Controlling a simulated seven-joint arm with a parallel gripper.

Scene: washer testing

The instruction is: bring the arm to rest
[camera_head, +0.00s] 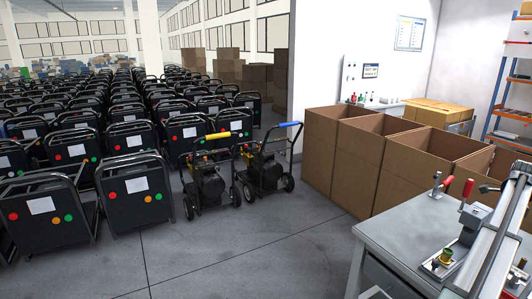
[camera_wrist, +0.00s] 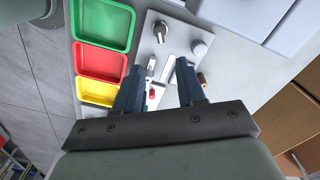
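My gripper (camera_wrist: 164,78) shows in the wrist view with its two dark fingers apart. I see nothing held between them. The fingers point at a grey panel (camera_wrist: 165,38) with knobs, a lever and a small red part, which lies behind the fingertips. I cannot tell the distance between the fingertips and the panel. I cannot make out my gripper in the head view.
Green (camera_wrist: 103,22), red (camera_wrist: 98,62) and yellow (camera_wrist: 95,92) trays lie left of the fingers. In the head view, a grey workbench (camera_head: 405,235) with red-handled clamps stands at lower right. Open cardboard boxes (camera_head: 340,160) line its far side. Wheeled machines (camera_head: 205,185) stand on the floor.

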